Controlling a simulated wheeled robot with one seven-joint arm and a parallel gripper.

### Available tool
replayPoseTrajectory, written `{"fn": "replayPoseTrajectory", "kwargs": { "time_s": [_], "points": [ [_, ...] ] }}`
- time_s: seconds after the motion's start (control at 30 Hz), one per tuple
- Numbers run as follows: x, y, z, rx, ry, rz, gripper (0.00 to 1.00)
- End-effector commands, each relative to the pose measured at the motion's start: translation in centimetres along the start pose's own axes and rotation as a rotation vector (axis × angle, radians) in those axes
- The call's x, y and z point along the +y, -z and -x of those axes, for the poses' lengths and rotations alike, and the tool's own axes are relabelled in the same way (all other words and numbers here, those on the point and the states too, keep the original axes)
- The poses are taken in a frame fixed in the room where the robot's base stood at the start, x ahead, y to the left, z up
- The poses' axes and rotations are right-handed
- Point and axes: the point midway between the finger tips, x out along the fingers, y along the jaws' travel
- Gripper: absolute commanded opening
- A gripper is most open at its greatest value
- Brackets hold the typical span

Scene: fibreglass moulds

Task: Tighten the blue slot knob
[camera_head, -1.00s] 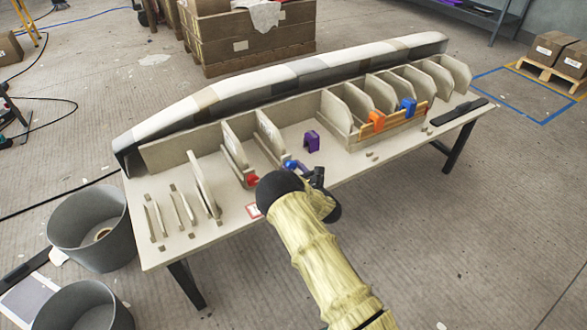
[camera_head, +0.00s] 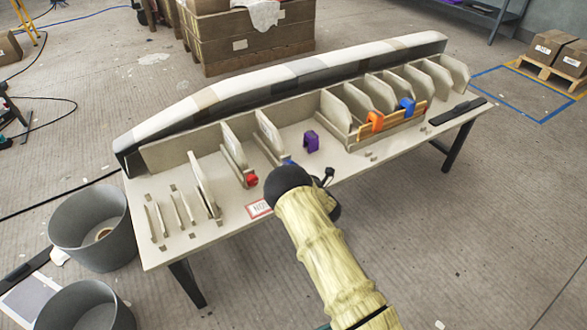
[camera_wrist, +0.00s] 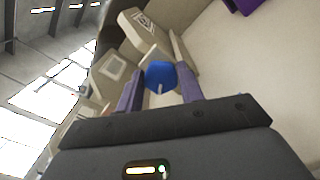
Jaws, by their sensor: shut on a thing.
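The blue slot knob (camera_wrist: 160,76) sits between the two fingers of my gripper (camera_wrist: 159,84) in the wrist view, at the foot of a beige slotted part. My gripper is shut on it. In the head view, only a small blue bit of the knob (camera_head: 288,162) shows beside my black wrist, at the foot of an upright beige panel (camera_head: 268,135). My wrist hides most of the fingers there. A red knob (camera_head: 252,180) sits at the foot of the neighbouring panel to the left.
A purple clip (camera_head: 311,141) stands on the table (camera_head: 335,168) right of the knob. Orange (camera_head: 376,121) and blue (camera_head: 407,105) clips sit on a wooden rail farther right. A white label with a red border (camera_head: 259,208) lies left of my wrist. Grey bins (camera_head: 92,225) stand at left.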

Motion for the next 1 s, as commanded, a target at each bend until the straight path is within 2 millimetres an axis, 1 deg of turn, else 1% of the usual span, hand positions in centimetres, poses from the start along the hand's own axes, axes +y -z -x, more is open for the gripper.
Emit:
{"fn": "replayPoseTrajectory", "kwargs": {
  "time_s": [0.03,0.3,0.33,0.4,0.43,0.77,0.87,1.0],
  "points": [
    [-0.2,0.3,0.1,0.007,0.004,-0.003,0.14],
    [-0.1,0.3,0.1,0.007,0.004,-0.003,0.14],
    [-0.1,0.3,0.1,0.007,0.004,-0.003,0.41],
    [-0.1,0.3,0.1,0.006,0.003,-0.002,0.55],
    [-0.1,0.3,0.1,0.006,0.003,-0.002,0.59],
    [0.0,0.1,0.2,0.002,0.001,-0.001,0.59],
    [0.0,0.0,0.8,0.002,0.002,-0.001,0.59],
    [0.1,-0.2,2.8,0.003,0.004,-0.001,0.59]
  ]
}}
